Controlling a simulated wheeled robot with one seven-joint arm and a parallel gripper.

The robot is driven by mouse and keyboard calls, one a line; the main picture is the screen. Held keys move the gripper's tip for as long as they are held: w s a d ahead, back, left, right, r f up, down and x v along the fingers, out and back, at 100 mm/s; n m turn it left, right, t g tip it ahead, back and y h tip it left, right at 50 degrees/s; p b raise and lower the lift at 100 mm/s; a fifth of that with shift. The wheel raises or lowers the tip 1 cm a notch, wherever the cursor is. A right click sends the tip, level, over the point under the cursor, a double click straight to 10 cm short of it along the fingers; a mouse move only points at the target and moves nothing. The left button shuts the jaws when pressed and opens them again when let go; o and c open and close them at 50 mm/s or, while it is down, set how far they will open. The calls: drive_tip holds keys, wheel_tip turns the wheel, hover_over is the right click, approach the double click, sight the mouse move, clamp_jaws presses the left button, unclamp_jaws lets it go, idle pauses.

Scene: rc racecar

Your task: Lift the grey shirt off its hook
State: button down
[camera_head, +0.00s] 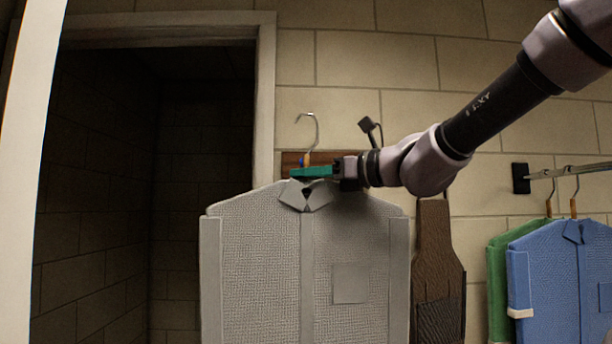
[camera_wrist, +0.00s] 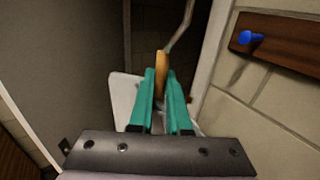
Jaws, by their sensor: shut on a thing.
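The grey shirt (camera_head: 350,240) hangs upright on a hanger (camera_head: 316,130) with a metal hook and a short wooden neck. My gripper (camera_head: 308,171) reaches in from the right, its green fingers at the neck just above the collar. In the wrist view my gripper (camera_wrist: 161,90) is shut on the wooden neck of the hanger (camera_wrist: 161,68), with part of the pale shirt (camera_wrist: 124,95) below. A blue peg (camera_wrist: 251,38) sticks out of a wooden board (camera_wrist: 282,45), visibly bare and apart from the hanger. The hook's top is cut off in the wrist view.
A dark open doorway (camera_head: 110,180) with a pale frame (camera_head: 265,100) lies at the left. A brown apron (camera_head: 437,255) hangs behind the shirt's right side. A blue shirt (camera_head: 550,275) and a green one (camera_head: 497,280) hang from a rail (camera_head: 575,171) at the right.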

drive_tip(key=s, duration=0.7)
idle(0.6)
drive_tip(key=shift+d, duration=0.1)
idle(0.4)
